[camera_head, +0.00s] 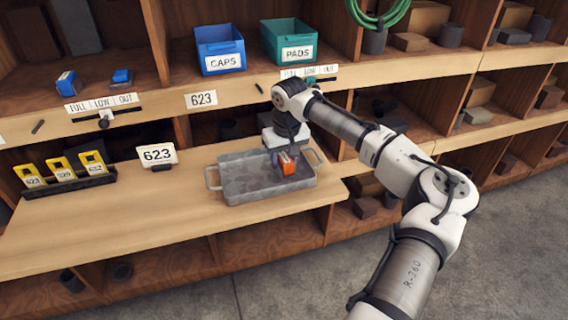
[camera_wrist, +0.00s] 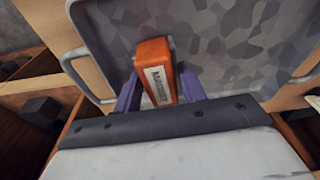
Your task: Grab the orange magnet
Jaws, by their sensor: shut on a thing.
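The orange magnet (camera_head: 287,166) is a small block above the right part of a grey metal tray (camera_head: 240,191) in the head view. In the wrist view the orange magnet (camera_wrist: 155,66), with a "MAGNET" label, stands between the two purple-grey fingers. My gripper (camera_head: 284,160) points down over the tray. In the wrist view my gripper (camera_wrist: 158,82) is shut on the magnet, one finger on each side. I cannot tell whether the magnet touches the tray floor. The tray (camera_wrist: 250,40) shows behind it with no other thing visible in it.
The tray sits on a wooden bench (camera_head: 110,235) near its right end. A "623" sign (camera_head: 158,154) and a black rack (camera_head: 70,183) with yellow tags stand to the left. A blue CAPS bin (camera_head: 220,50) and green PADS bin (camera_head: 289,42) are on the shelf above.

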